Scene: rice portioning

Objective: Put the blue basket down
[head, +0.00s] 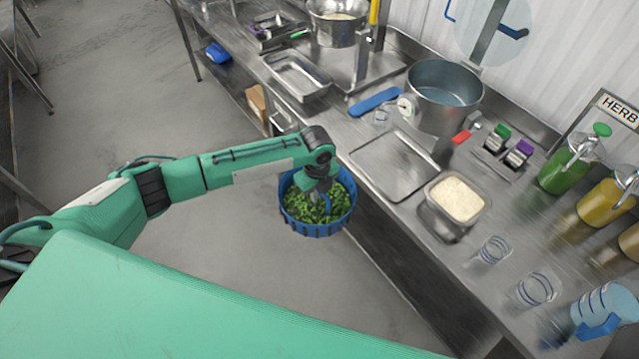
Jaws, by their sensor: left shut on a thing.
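The blue basket (318,229) is round, with a slatted rim, and is filled with chopped green pieces (305,207). It hangs in the air over the floor, just off the counter's front edge. My left gripper (322,190) reaches down into it from above and is shut on it, near a blue bar at its middle. The fingertips are partly hidden by the wrist and the greens. My right gripper is not in view.
The steel counter (417,222) holds an empty shallow tray (393,165), a tub of rice (457,198), a large pot (442,95), clear cups (493,250), a blue jug (604,308) and sauce bottles (568,165). A deeper empty pan (297,76) stands further back.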

